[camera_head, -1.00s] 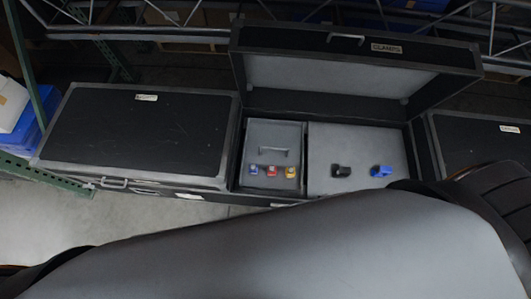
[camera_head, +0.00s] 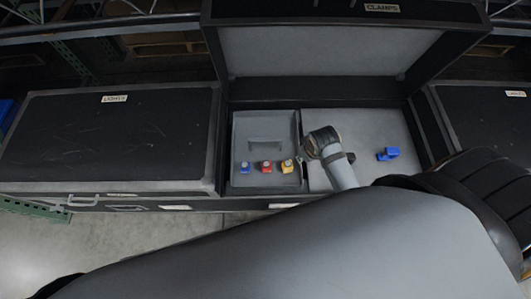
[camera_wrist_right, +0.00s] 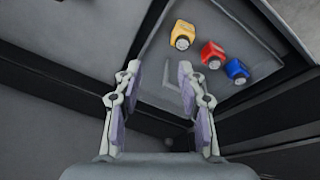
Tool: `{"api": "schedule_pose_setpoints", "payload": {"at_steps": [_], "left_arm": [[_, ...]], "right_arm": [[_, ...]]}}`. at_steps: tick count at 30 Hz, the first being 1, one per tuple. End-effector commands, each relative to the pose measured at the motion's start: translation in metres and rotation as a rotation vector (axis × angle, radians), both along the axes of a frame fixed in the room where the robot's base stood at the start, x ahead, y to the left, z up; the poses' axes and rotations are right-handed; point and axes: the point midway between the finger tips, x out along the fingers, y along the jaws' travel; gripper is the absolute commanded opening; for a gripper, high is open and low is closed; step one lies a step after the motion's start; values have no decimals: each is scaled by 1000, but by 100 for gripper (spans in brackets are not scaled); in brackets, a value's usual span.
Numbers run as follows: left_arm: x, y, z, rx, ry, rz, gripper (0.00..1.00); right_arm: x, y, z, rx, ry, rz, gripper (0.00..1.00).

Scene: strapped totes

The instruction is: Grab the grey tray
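The grey tray (camera_head: 264,137) lies in the left part of the open black case. A handle (camera_head: 265,143) is on it, and a blue (camera_head: 245,168), a red (camera_head: 266,167) and a yellow (camera_head: 288,166) item sit along its front. In the right wrist view the tray (camera_wrist_right: 227,98) is tilted, with the same items at its upper side. My right gripper (camera_wrist_right: 157,70) is open and empty, its fingers apart, with the tray's handle behind the right finger. My left gripper is not in view.
The open case (camera_head: 318,95) has its lid raised at the back. Its right part holds a blue clamp (camera_head: 388,154) and a dark item partly hidden by my arm. Closed black cases stand to the left (camera_head: 110,140) and right (camera_head: 490,130).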

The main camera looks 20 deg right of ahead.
Motion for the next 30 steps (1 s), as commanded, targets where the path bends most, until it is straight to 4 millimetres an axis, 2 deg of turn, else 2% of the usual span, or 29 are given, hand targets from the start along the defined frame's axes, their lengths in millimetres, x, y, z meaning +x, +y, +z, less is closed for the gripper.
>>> {"api": "schedule_pose_setpoints", "payload": {"at_steps": [1,3,11,18,21,26,30], "left_arm": [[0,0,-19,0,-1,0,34],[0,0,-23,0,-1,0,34],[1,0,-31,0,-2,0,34],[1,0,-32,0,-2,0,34],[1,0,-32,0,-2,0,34],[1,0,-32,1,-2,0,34],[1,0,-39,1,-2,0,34]], "right_arm": [[12,4,-5,-4,2,54,40],[24,9,-3,-13,24,144,40],[81,35,-16,-19,107,522,40],[138,73,-23,3,159,936,40],[149,83,-23,10,166,1036,40],[152,86,-24,11,169,1077,40],[152,88,-44,12,171,1075,40]]}}
